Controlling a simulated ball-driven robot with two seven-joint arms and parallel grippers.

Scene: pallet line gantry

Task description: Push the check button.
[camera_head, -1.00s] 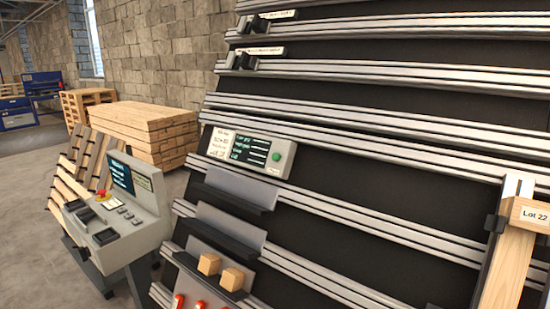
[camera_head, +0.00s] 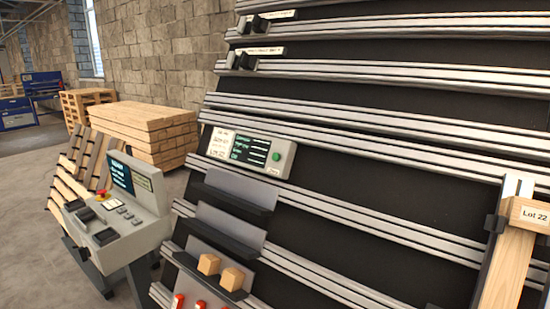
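A grey panel box (camera_head: 249,152) is mounted on the rails left of the picture's middle. It has a white label on its left, a dark screen (camera_head: 250,149) with lines of text, and a round green button (camera_head: 276,156) on its right. Small lettering under the button is too small to read. A separate control console (camera_head: 118,210) stands at the lower left with a screen, a red knob (camera_head: 103,195) on yellow and several small keys. Neither of my grippers shows in the head view.
Grey shelves (camera_head: 232,190) sit below the panel; the lowest holds two wooden blocks (camera_head: 208,264). Red-handled items show at the bottom edge. A wooden beam labelled Lot 22 (camera_head: 508,255) stands at the right. Stacked timber (camera_head: 140,130) and pallets stand behind, with open floor at left.

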